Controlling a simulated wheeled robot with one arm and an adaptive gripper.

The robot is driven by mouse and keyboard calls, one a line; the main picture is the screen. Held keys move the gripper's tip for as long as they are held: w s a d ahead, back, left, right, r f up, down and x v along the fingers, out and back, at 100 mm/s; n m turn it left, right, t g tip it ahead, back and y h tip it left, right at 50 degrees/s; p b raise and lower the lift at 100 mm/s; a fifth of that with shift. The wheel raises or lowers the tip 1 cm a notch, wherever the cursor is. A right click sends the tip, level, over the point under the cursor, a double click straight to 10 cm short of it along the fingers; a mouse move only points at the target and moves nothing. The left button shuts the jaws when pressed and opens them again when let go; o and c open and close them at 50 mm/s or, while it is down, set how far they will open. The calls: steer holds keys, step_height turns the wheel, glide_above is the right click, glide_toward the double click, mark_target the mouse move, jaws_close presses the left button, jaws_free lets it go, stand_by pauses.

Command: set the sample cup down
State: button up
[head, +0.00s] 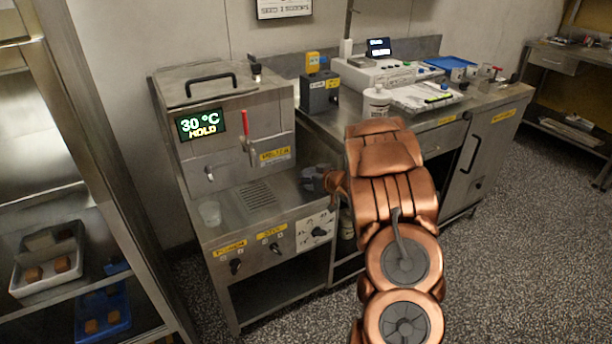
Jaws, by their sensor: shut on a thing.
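My gripper (312,180) is at the end of my copper arm, over the right end of the steel ledge in front of the melter unit. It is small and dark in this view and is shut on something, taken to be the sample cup. My wrist and fingers hide most of what it holds, and I cannot tell whether it touches the ledge. A small translucent cup (210,212) stands upright on the left end of the ledge, below a spout (208,173) and well apart from my gripper.
The melter (236,155) has a display reading 30 °C HOLD and a red-handled lever (246,130). A slotted drain grate (258,193) lies mid-ledge. A white bottle (376,103) stands on the right counter (330,122). A shelf rack with trays (20,285) is at left.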

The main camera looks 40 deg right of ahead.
steer(key=shift+f, duration=0.15)
steer(key=o, duration=0.8)
